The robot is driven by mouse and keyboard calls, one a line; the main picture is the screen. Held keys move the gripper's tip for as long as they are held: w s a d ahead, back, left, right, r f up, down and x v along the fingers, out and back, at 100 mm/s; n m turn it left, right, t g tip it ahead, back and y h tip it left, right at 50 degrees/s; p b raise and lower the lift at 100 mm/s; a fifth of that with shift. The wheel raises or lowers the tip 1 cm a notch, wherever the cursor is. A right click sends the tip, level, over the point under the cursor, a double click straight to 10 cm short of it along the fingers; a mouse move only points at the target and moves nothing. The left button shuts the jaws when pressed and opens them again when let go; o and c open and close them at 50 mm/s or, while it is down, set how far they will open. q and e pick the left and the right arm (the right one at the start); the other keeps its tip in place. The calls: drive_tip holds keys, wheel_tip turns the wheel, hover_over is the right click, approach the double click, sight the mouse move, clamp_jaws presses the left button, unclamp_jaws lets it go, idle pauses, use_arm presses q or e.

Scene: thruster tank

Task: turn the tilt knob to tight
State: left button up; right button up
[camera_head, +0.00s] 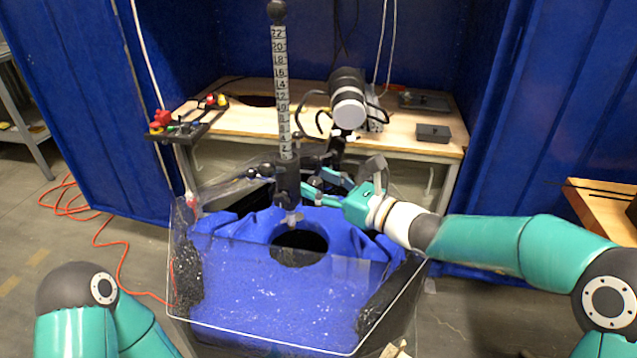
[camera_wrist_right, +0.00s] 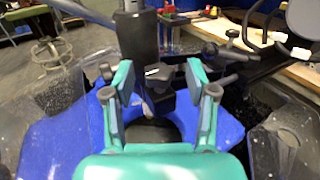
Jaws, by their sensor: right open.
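In the head view, my right gripper (camera_head: 312,181) reaches in from the right to the dark clamp assembly (camera_head: 287,181) at the foot of the ruled post. In the right wrist view, my gripper (camera_wrist_right: 160,76) is open, with its two teal fingers apart. A dark knob-like part with a light top (camera_wrist_right: 158,74) shows between and beyond the fingers. I cannot tell for sure that it is the tilt knob, nor whether a finger touches it. My left gripper is out of view.
The upright ruled post (camera_head: 281,90) rises above the clear-walled tank (camera_head: 255,345) with its blue insert (camera_head: 280,285). Blue panels stand on both sides.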

drive_tip(key=v, duration=1.1)
drive_tip(key=shift+s+d, duration=0.1)
